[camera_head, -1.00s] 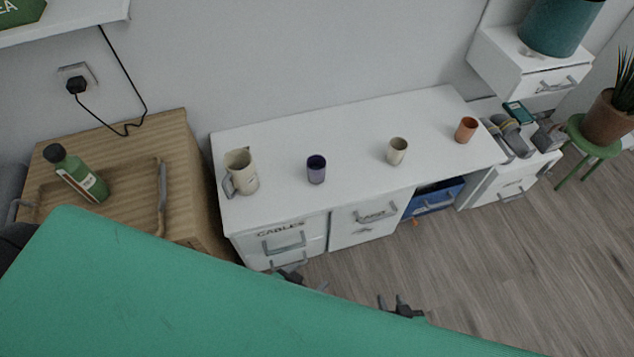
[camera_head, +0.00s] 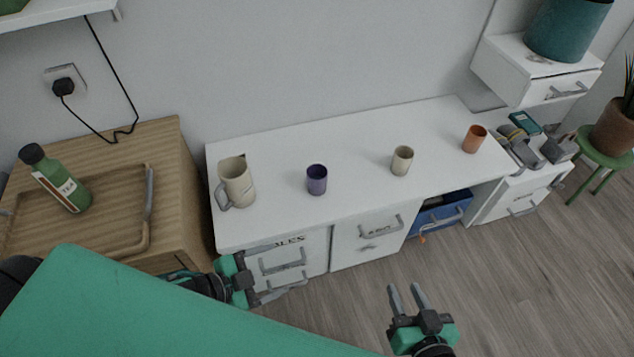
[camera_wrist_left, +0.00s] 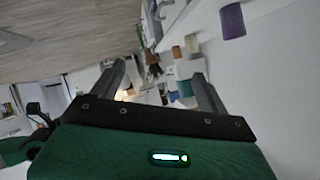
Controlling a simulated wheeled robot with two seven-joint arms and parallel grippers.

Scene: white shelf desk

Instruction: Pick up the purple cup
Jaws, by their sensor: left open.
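The purple cup (camera_head: 317,180) stands upright on the white desk top (camera_head: 290,148), between a beige pitcher (camera_head: 236,184) and a beige cup (camera_head: 402,161). In the left wrist view the purple cup (camera_wrist_left: 232,21) is at the upper right, beyond and outside the fingers. My left gripper (camera_head: 276,272) is open and empty, in front of the desk's drawers, below and left of the cup. Its two spread fingers also show in the left wrist view (camera_wrist_left: 158,75). My right gripper (camera_head: 405,291) is open and empty over the floor, apart from the desk.
An orange cup (camera_head: 474,139) stands near the desk's right end. A wooden cabinet (camera_head: 160,145) with a green bottle (camera_head: 56,180) is at the left. Drawers with handles (camera_head: 380,228) line the desk front. The desk top around the purple cup is clear.

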